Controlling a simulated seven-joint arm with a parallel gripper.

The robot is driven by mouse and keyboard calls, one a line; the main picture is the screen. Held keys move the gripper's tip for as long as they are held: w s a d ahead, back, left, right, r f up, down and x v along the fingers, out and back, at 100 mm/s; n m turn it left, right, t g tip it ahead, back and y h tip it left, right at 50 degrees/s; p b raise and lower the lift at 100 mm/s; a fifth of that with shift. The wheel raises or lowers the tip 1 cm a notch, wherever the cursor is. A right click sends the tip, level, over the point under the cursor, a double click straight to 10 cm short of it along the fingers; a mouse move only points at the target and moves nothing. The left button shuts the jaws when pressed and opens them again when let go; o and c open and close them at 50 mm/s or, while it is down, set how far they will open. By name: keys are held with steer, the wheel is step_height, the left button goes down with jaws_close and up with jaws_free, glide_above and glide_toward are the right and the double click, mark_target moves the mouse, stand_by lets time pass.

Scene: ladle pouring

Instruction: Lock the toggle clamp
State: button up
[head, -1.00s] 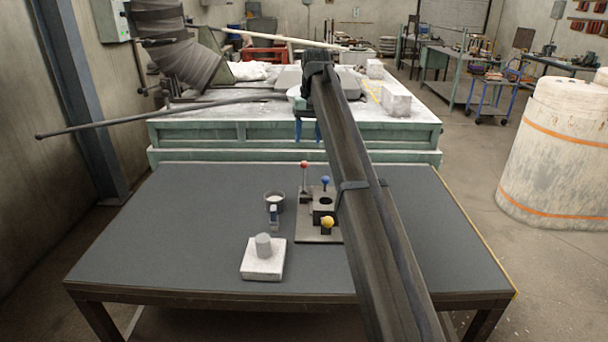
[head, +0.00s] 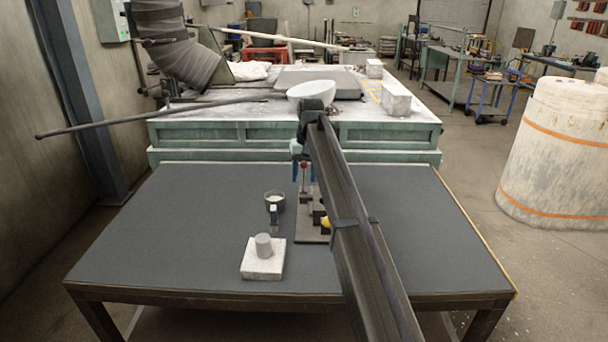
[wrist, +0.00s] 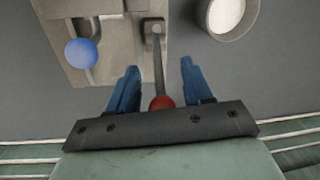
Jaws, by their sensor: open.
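A fixture plate (head: 312,238) stands on the dark table with levers on it; in the wrist view, its pale base (wrist: 112,65) fills the upper left. A lever with a red knob (wrist: 162,103) runs down from the plate's edge; the red knob also shows in the head view (head: 303,165). I take this lever for the toggle clamp's handle. My gripper (wrist: 160,66) is open, its blue fingers on either side of the lever and knob, with gaps visible. In the head view, my gripper (head: 303,175) is above the plate's far end. My arm hides the plate's right part.
A blue knob (wrist: 82,53) is left of the red lever in the wrist view. A yellow knob (head: 325,222) is partly hidden by my arm. A cup (head: 275,203) and a white block with a grey cylinder (head: 263,262) stand left. The table's left side is clear.

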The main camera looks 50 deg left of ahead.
steer(key=shift+f, duration=0.1)
steer(key=shift+c, duration=0.2)
jaws_close()
stand_by(0.5)
